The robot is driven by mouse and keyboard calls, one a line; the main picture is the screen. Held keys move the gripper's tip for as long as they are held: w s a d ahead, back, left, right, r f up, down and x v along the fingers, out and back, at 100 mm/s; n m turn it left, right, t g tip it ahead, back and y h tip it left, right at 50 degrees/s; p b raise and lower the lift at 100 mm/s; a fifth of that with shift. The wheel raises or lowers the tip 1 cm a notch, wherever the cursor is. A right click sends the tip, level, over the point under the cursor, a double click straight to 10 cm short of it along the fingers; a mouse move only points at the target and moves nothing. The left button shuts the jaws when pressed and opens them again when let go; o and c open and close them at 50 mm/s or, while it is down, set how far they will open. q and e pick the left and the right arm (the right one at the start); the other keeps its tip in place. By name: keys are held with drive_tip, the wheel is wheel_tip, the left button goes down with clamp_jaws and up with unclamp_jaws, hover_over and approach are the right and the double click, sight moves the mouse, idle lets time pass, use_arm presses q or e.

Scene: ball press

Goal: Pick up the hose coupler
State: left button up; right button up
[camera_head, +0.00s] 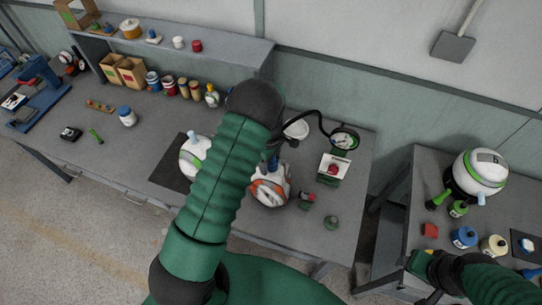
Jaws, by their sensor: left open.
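A black hose (313,117) curves over the bench from beside my left arm to a round dial gauge (345,138). I cannot pick out the hose coupler for certain; the hose's left end is partly hidden by my left arm. My left arm reaches up the middle of the view, and my left gripper (284,142) is open near that end of the hose, mostly hidden behind the arm. My right arm is at the lower right, its hand end (421,263) dark and small; its jaws are not clear.
Two patterned balls (270,188) (191,165) lie on the grey bench (135,170), partly behind my left arm. A white block with a red knob (334,168) and small green parts (331,222) stand right of them. A right-hand table holds a large ball (481,170) and several jars.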

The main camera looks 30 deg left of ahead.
use_arm(q)
drive_tip(key=shift+s+d, duration=0.1)
drive_tip(key=shift+d, duration=0.2)
drive_tip(key=shift+c, duration=0.8)
drive_tip(key=shift+w+d+f, duration=0.1)
drive_tip(key=shift+w+d, duration=0.1)
drive_tip(key=shift+w, duration=0.1)
drive_tip(key=c, duration=0.7)
drive_tip(key=shift+s+a, duration=0.1)
drive_tip(key=shift+a, duration=0.05)
drive_tip(key=c, duration=0.5)
drive_tip(key=shift+a, duration=0.2)
clamp_jaws()
